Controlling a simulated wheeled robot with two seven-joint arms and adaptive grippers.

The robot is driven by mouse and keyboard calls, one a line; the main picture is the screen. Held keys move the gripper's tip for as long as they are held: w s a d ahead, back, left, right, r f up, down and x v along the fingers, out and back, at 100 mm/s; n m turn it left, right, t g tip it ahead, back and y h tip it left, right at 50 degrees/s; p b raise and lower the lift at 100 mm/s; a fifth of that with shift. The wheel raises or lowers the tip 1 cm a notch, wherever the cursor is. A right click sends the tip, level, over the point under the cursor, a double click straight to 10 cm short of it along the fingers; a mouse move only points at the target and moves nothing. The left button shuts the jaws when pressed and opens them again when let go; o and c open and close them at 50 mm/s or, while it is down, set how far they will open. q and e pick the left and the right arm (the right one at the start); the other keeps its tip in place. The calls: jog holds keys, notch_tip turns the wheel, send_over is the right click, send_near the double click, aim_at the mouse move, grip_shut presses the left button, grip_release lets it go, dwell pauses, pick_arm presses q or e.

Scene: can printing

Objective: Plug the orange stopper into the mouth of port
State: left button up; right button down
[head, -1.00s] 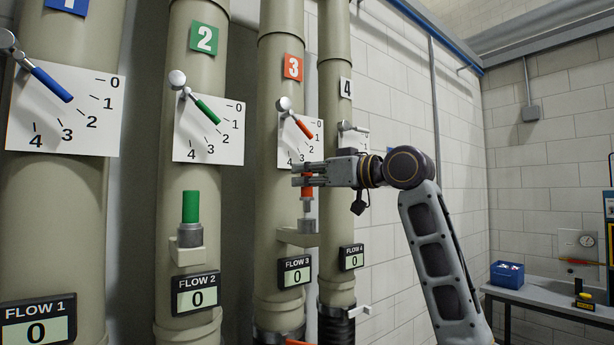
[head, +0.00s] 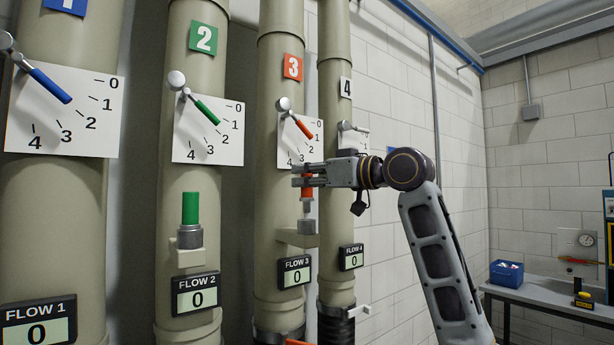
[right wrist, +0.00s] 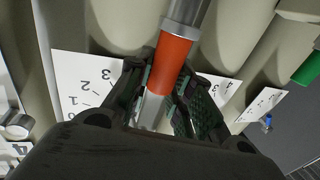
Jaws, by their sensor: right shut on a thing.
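The orange stopper (head: 307,193) is upright in my right gripper (head: 300,175), in front of pipe 3 in the head view. The gripper is shut around its upper part. The right wrist view shows the stopper's orange body (right wrist: 172,60) between the two dark finger pads, with a grey metal part at its far end. In the head view the stopper's narrower grey lower part leads down to the port (head: 306,227) on a bracket of pipe 3. I cannot tell whether the tip is inside the mouth or just above it. My left gripper is out of view.
A green stopper (head: 190,208) sits in the port of pipe 2. The orange lever (head: 302,127) and its dial are just above my gripper. The FLOW 3 display (head: 295,272) is below the port. A blue bin (head: 507,273) stands on a bench at the right.

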aim_at(311, 194)
jog(key=shift+f+b, duration=1.2)
jog(key=shift+f, duration=0.8)
dwell(1.1)
jog(key=c, duration=1.2)
grip_release()
jog(key=shift+s+d, duration=0.1)
jog(key=shift+v, duration=5.85)
